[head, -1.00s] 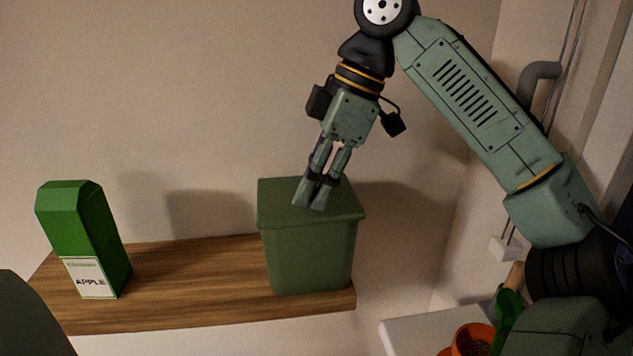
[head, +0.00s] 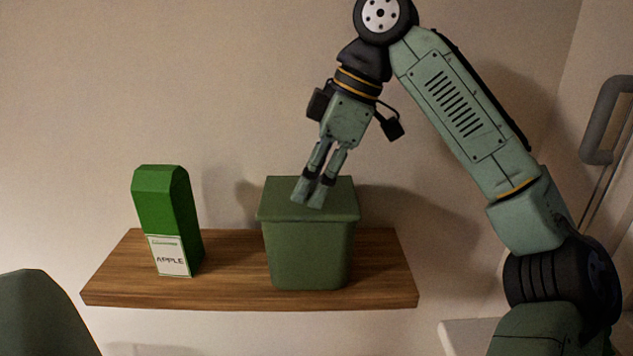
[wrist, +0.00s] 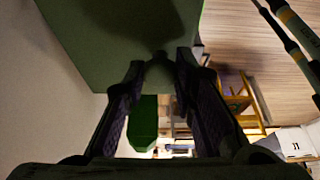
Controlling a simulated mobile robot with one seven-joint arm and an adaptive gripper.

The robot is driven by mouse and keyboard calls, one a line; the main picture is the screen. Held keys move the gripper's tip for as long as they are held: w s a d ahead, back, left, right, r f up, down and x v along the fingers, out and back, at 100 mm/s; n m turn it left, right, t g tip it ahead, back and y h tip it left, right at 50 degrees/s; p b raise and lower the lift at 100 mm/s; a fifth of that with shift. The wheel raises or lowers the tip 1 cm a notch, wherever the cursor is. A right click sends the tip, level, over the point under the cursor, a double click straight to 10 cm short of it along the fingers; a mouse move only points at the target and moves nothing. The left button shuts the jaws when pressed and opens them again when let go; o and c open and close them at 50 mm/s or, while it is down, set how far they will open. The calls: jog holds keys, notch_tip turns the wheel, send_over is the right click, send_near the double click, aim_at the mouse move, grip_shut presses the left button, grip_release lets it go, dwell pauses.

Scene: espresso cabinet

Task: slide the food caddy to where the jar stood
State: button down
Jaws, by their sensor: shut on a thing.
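The food caddy (head: 308,255) is a green, lidded bin standing upright on the wooden shelf (head: 385,275), right of its middle. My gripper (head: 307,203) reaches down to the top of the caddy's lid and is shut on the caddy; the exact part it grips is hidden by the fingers. In the wrist view the caddy's green surface (wrist: 110,35) fills the top, just beyond my two fingers (wrist: 160,75). No jar shows on the shelf.
Bare shelf lies right of the caddy. The wall is close behind.

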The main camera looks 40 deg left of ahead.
jog(key=shift+s+a, duration=0.25)
jog(key=shift+a, duration=0.05)
jog(key=c, duration=1.2)
grip_release()
jog(key=shift+c, duration=0.2)
jog(key=shift+r, duration=0.1)
jog(key=v, duration=1.2)
jog(key=shift+s, duration=0.1)
